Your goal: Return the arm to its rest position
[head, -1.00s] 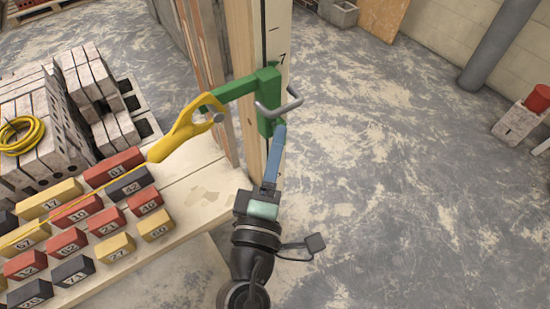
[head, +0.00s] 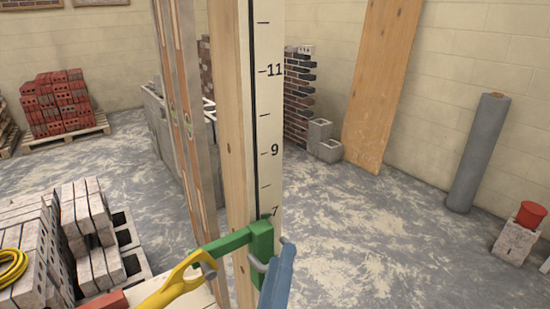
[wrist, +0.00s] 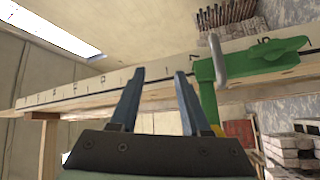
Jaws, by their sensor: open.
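My gripper shows in the wrist view (wrist: 160,82) with its two blue fingers apart and nothing between them. In the head view only a blue finger (head: 277,278) shows at the bottom edge, just below and right of the green clamp (head: 262,242); the rest of my arm is out of frame. The clamp sits on the numbered upright post (head: 262,120) near mark 7. Its grey metal handle (head: 259,265) is close to my finger; I cannot tell if they touch. In the wrist view the clamp (wrist: 262,62) and handle (wrist: 217,60) are right of my fingers.
A yellow line holder (head: 176,284) hangs on the clamp's arm. Grey blocks (head: 90,230) are stacked at the left. The floor right of the post is open.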

